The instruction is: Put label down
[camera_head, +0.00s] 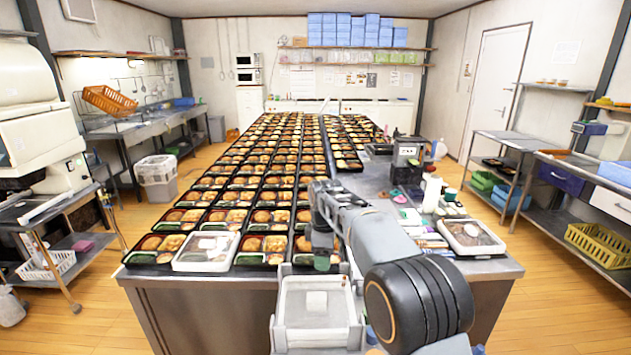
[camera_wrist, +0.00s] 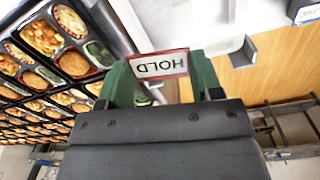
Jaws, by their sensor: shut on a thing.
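My gripper (camera_wrist: 160,78) has green fingers and is shut on a label (camera_wrist: 158,63), a small white card with a red border and the word HOLD, upside down in the wrist view. In the head view my gripper (camera_head: 323,255) points down at the front edge of the counter, and the label cannot be made out there. A pale tray (camera_head: 318,342) with a whitish cover lies just in front of and below my gripper. A small white patch shows on or under its cover; I cannot tell which.
Rows of filled black bento trays (camera_head: 230,215) cover the counter's left and middle. Another lidded tray (camera_head: 470,237) lies at the front right, near bottles and small items. Wooden floor shows on both sides.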

